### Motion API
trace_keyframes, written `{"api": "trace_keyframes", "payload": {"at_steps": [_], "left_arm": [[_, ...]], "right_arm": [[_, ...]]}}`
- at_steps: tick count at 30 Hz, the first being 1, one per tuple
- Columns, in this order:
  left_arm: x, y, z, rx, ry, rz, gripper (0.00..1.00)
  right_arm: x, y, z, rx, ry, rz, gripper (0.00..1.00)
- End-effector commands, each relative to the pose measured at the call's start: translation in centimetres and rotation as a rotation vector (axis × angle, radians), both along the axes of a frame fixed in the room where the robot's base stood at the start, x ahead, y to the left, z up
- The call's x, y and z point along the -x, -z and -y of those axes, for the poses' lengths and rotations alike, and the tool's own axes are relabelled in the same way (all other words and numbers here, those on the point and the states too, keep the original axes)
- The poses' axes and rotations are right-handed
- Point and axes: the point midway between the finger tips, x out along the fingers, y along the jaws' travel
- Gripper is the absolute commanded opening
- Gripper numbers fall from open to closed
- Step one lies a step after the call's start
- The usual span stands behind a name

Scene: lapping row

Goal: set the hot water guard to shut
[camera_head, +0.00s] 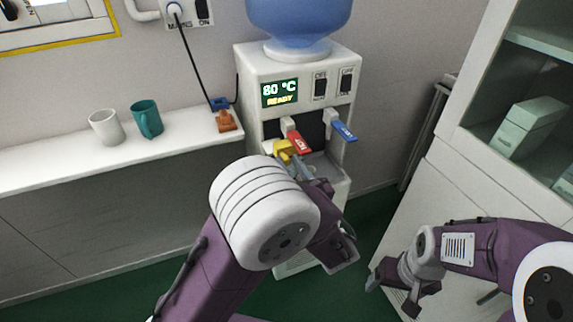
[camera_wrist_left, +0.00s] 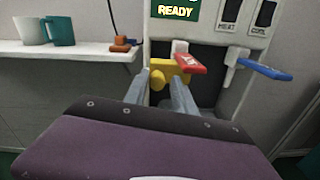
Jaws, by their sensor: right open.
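The dispenser (camera_head: 306,105) has a display (camera_head: 280,93) reading 80 °C READY. Its red hot tap lever (camera_head: 299,143) points forward, beside the yellow guard (camera_head: 281,149). My left gripper (camera_head: 299,168) is at the guard, partly hidden by my arm in the head view. In the left wrist view its fingers (camera_wrist_left: 159,82) are apart, their tips close to the guard; contact is unclear. My right gripper (camera_head: 393,289) is open and empty, low at the right.
The blue lever (camera_head: 342,130) is right of the red one. A white mug (camera_head: 106,127), a teal mug (camera_head: 147,119) and an orange-brown object (camera_head: 226,120) stand on the shelf (camera_head: 60,160). A cabinet (camera_head: 455,180) stands at the right.

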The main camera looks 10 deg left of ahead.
Motion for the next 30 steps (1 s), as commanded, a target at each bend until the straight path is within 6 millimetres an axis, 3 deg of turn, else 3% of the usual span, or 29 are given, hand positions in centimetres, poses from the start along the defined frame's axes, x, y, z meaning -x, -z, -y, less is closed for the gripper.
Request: {"api": "trace_keyframes", "payload": {"at_steps": [11, 24, 30], "left_arm": [[0.2, 0.0, 0.0, -0.001, -0.004, -0.001, 0.43], [6.6, -0.2, 4.2, -0.001, 0.001, -0.001, 0.43], [7.7, 0.0, 4.8, 0.000, -0.003, 0.000, 0.43]], "right_arm": [[0.0, -0.1, 0.0, 0.000, 0.000, 0.000, 0.83], [0.0, -2.1, 0.0, 0.000, 0.000, 0.000, 0.83], [0.0, -2.2, 0.0, 0.000, 0.000, 0.000, 0.83]]}}
